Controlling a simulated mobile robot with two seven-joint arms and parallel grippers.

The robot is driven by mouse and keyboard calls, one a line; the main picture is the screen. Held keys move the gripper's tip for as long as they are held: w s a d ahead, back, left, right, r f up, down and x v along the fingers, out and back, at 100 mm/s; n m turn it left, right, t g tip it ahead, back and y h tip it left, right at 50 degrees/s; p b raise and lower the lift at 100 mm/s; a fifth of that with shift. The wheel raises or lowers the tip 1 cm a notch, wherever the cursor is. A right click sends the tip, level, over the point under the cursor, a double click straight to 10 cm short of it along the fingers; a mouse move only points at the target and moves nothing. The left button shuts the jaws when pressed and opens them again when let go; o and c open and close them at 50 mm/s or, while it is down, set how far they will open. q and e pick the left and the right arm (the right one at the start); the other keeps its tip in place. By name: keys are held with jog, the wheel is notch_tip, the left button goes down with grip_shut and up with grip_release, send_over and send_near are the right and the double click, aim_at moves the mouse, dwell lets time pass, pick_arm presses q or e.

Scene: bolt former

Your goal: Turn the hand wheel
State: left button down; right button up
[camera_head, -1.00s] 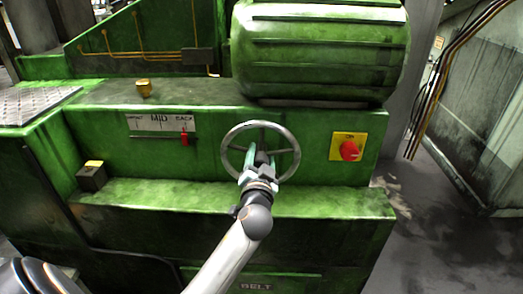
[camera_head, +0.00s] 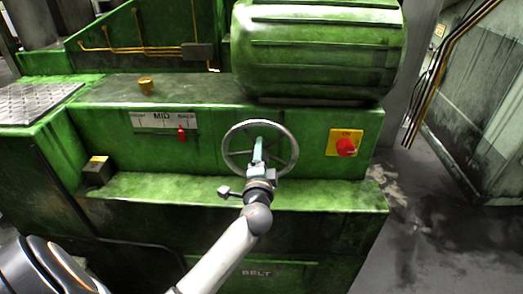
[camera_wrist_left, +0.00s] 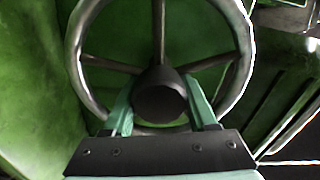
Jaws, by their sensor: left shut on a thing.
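The hand wheel (camera_head: 284,132) is a grey metal ring with spokes on the green machine's front face. It fills the upper part of the left wrist view (camera_wrist_left: 243,60), where several spokes meet at a dark round hub (camera_wrist_left: 160,95). My left gripper (camera_head: 258,150) reaches it from below and in front. In the left wrist view its two green fingers (camera_wrist_left: 160,103) lie on either side of the hub, shut on it. The hub hides the fingertips in part. My right gripper is not in view.
A scale plate marked MID (camera_head: 161,119) with a red pointer (camera_head: 181,132) is left of the wheel. A red switch on a yellow plate (camera_head: 345,143) is to its right. A green ledge (camera_head: 150,188) runs below; a large green ribbed drum (camera_head: 318,50) sits above.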

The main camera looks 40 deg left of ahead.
pick_arm(q)
jog(key=shift+r+m, duration=0.15)
jog(key=shift+m, duration=0.15)
jog(key=shift+c, duration=1)
grip_release()
jog(key=shift+f, duration=0.2)
